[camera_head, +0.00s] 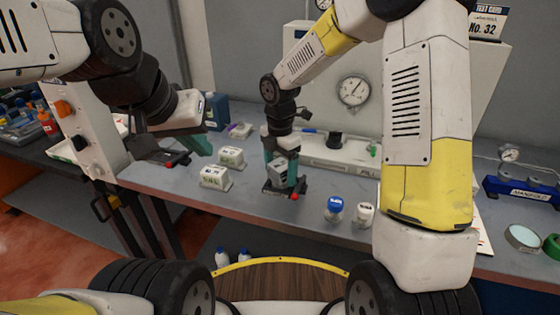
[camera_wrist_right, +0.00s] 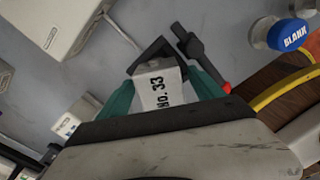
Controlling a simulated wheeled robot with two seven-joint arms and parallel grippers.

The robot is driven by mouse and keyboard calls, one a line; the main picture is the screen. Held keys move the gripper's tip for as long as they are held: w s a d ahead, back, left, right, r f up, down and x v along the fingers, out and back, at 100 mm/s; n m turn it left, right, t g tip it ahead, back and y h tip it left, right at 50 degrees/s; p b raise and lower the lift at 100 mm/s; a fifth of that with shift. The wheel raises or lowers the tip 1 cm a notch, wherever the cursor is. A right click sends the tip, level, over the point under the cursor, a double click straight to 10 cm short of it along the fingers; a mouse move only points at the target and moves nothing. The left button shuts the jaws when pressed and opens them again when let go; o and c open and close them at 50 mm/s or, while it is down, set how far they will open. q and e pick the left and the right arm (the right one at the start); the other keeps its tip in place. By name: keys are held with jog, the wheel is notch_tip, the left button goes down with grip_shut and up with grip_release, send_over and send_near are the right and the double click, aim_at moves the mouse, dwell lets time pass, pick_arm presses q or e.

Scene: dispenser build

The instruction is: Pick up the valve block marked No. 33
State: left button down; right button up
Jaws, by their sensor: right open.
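The valve block marked No. 33 (camera_wrist_right: 158,84) is in the right wrist view, between the two teal fingers of my right gripper (camera_wrist_right: 163,78). In the head view the block (camera_head: 279,173) is a small grey-white piece, partly hidden by the fingers of my right gripper (camera_head: 281,180) low at the bench. The jaws are open around it. I cannot tell whether a finger touches it. My left gripper (camera_head: 188,152) hangs over the left part of the bench, apart from the blocks. I cannot see whether its jaws are apart.
Two similar pale blocks, one nearer (camera_head: 215,178) and one farther (camera_head: 231,157), stand left of my right gripper. A blue-capped bottle (camera_head: 334,210) and a white-capped bottle (camera_head: 364,214) stand to the right. A white fixture (camera_head: 335,153) lies behind. The front bench between is clear.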

grip_shut()
dwell(0.3)
jog(key=shift+r, duration=0.15)
